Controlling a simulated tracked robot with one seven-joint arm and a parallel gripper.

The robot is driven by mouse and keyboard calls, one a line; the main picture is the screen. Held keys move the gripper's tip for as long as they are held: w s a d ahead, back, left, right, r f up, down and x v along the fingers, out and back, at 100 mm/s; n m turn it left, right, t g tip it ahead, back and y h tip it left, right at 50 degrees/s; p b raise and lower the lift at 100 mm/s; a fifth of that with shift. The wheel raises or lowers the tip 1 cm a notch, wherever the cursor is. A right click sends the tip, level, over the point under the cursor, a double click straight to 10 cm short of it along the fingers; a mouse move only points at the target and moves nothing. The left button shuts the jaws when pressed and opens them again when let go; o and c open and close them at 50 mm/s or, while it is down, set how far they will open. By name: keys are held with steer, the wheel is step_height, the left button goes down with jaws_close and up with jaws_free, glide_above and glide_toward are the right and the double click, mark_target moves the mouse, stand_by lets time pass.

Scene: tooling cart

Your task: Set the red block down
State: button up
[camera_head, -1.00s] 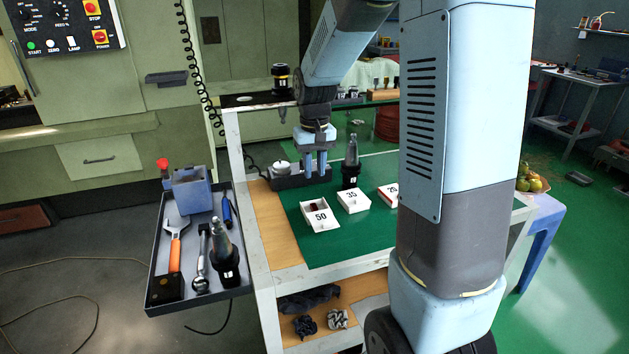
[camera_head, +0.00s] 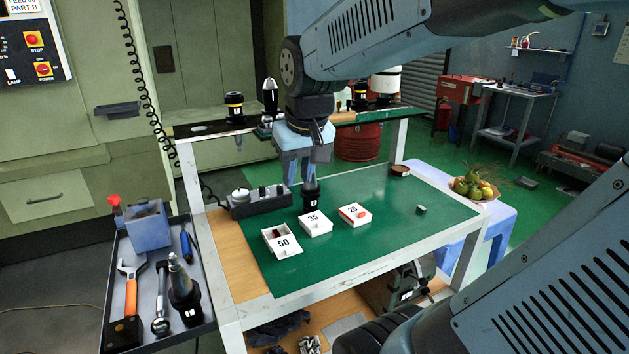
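My gripper (camera_head: 298,172) points down over the back left of the green mat, near the grey control box. The upright black tool holder (camera_head: 311,196) with its grey cone stands in front of it and hides part of the fingers. I cannot tell how far apart the fingers are, and no red shows between them. Small red pieces show in two white trays: a dark red one (camera_head: 276,234) in the tray marked 50 (camera_head: 283,252) and a brighter one (camera_head: 362,213) in the tray marked 25 (camera_head: 354,223). Which is the red block is unclear. The tray marked 35 (camera_head: 316,231) shows nothing red.
A grey control box (camera_head: 262,202) sits at the mat's left edge. A tool tray (camera_head: 205,318) hangs at the left.

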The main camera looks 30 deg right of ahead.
steer(key=s+r+t, duration=0.1)
steer(key=s, duration=0.6)
steer(key=shift+s+r+t, duration=0.15)
steer(key=shift+s+t, duration=0.15)
steer(key=shift+t, duration=0.1)
stand_by(0.6)
